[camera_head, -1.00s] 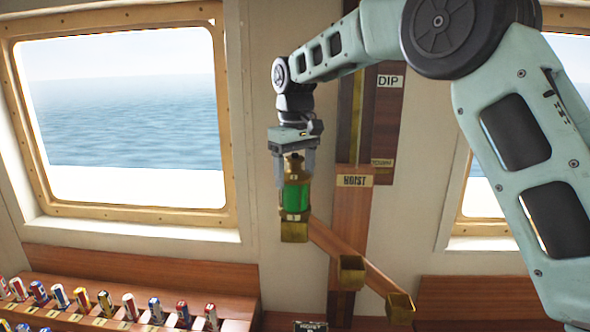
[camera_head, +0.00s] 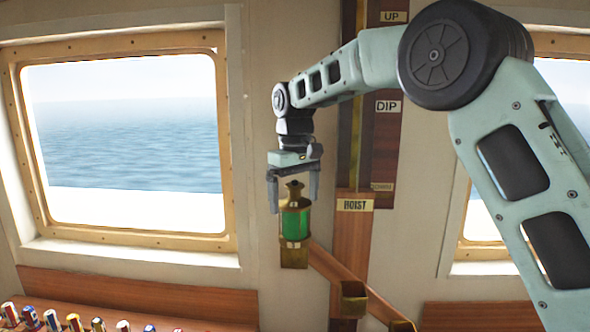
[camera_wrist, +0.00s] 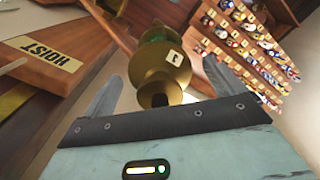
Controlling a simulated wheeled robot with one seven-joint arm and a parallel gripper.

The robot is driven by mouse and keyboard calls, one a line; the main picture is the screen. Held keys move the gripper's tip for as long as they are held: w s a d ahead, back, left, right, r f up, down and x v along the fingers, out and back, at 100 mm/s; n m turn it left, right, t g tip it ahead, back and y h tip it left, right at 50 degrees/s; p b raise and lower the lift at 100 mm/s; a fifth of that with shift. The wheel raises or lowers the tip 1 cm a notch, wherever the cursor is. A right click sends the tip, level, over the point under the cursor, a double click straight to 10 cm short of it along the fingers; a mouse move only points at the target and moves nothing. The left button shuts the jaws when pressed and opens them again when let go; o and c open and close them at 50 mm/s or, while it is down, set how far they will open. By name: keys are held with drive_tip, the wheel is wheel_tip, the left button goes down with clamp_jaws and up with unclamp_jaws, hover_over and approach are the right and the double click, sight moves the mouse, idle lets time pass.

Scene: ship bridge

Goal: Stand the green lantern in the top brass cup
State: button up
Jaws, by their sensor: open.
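The green lantern (camera_head: 294,220) stands upright in the top brass cup (camera_head: 294,256), at the upper left end of a slanted wooden bar. It has brass ends and a green glass body. My gripper (camera_head: 294,209) is open just above it, with its fingers on either side of the lantern's top and apart from it. In the wrist view the lantern's brass top (camera_wrist: 160,78) shows between the spread fingers (camera_wrist: 155,92), with a tag on it. The cup's inside is hidden by the lantern.
Two more brass cups, a middle one (camera_head: 353,299) and a lower one (camera_head: 402,326), sit down the bar to the right. The wooden post bears a HOIST plate (camera_head: 355,205). A window (camera_head: 125,135) is behind at left.

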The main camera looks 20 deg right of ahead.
wheel_tip(320, 180, up, 17)
idle(0.4)
idle(0.4)
